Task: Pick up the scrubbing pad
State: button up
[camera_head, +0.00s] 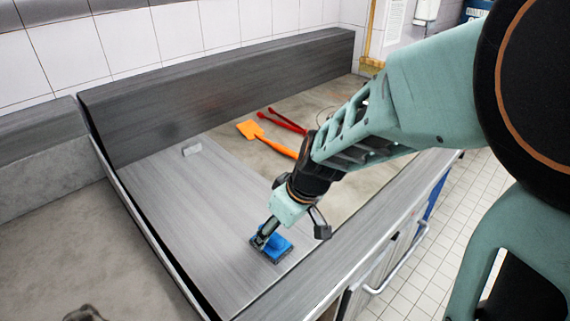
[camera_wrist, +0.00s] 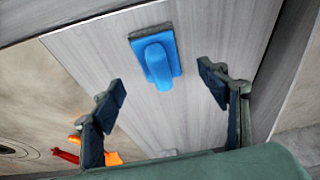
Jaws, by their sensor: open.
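The scrubbing pad (camera_head: 271,251) is a dark pad with a blue handle on top. It lies on the grey metal surface near its front edge. In the wrist view the scrubbing pad (camera_wrist: 157,58) shows in full beyond the fingertips, roughly centred between them sideways. My gripper (camera_head: 290,238) is over the pad, with one finger overlapping it in the head view. In the wrist view my gripper (camera_wrist: 163,78) has its two fingers wide apart with nothing between them. I cannot tell the exact height of the fingertips above the surface.
An orange spatula (camera_head: 270,138) and a red tool (camera_head: 284,122) lie on the brownish counter behind. A small grey block (camera_head: 192,149) sits on the metal surface (camera_head: 180,215) at the back left. A raised grey ledge (camera_head: 220,88) runs along the wall. The metal around the pad is clear.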

aim_at(271, 238)
jog(key=b+x, duration=0.2)
jog(key=x, duration=0.4)
jog(key=shift+w+a+f, duration=0.1)
jog(key=shift+w+f, duration=0.05)
jog(key=shift+f, duration=0.1)
jog(key=shift+r, duration=0.1)
jog(key=c, duration=1.3)
jog(key=shift+r, duration=0.1)
